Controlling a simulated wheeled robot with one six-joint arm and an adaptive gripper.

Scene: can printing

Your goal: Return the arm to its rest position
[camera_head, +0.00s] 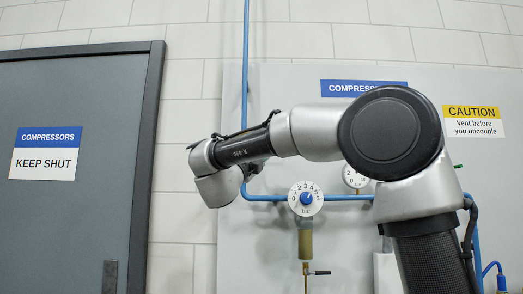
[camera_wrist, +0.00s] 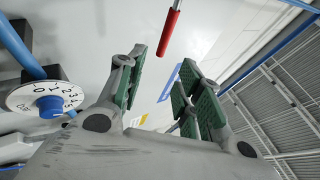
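My arm reaches across the head view from the right, bent at the elbow, with its wrist end at the left in front of the light wall panel (camera_head: 270,270). My gripper (camera_wrist: 165,88) shows in the wrist view with its green-padded fingers spread apart and nothing between them. In the head view the fingers are mostly hidden by the wrist, so I cannot make them out clearly there.
A white dial with a blue knob (camera_head: 306,198) is right of my wrist; a dial also shows in the wrist view (camera_wrist: 45,98). Blue pipe (camera_head: 245,70) runs close by. A red handle (camera_wrist: 169,34) lies beyond my fingers. A grey door (camera_head: 60,230) is at left.

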